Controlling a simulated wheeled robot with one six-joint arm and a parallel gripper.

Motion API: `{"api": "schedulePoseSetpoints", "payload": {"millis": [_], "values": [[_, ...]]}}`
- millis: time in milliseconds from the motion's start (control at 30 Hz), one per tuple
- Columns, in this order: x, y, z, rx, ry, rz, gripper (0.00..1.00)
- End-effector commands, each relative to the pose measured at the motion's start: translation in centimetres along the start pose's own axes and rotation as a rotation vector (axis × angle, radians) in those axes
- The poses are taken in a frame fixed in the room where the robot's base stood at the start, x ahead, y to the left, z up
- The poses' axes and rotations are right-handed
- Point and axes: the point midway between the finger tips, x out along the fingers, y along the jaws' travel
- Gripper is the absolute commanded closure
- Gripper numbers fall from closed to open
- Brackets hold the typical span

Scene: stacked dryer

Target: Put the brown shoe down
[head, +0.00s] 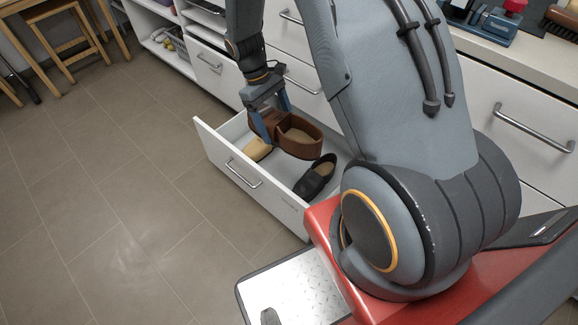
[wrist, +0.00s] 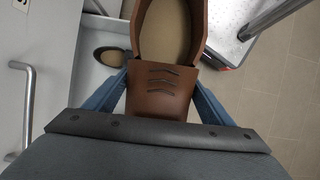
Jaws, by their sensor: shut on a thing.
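My gripper (head: 268,122) is shut on the brown shoe (head: 300,136), one finger on each side of it. It holds the shoe above an open white drawer (head: 236,165). In the wrist view the brown shoe (wrist: 166,92) fills the top middle between the blue fingers, its slotted strap nearest the camera and its pale insole showing. Inside the drawer lie a black shoe (head: 317,177) on the right and a tan shoe (head: 257,149) on the left, partly behind my gripper. The black shoe also shows in the wrist view (wrist: 110,56).
The drawer's front panel with its metal handle (head: 243,172) stands out over the tiled floor. Closed drawers (head: 530,120) line the cabinet on the right, under a counter holding tools. A wooden stool (head: 62,38) stands at the far left. The floor (head: 120,190) on the left is clear.

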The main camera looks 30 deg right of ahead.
Motion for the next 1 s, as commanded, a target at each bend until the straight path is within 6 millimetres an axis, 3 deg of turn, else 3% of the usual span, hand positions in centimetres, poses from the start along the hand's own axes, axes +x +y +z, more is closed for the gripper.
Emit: {"api": "schedulePoseSetpoints", "payload": {"millis": [33, 200, 1000], "values": [[1.6, 0.7, -1.2, -0.035, 0.000, 0.015, 0.57], [4.7, 2.5, -3.4, -0.158, 0.001, 0.066, 0.57], [17.9, 9.9, -14.5, -0.737, -0.001, 0.307, 0.57]]}}
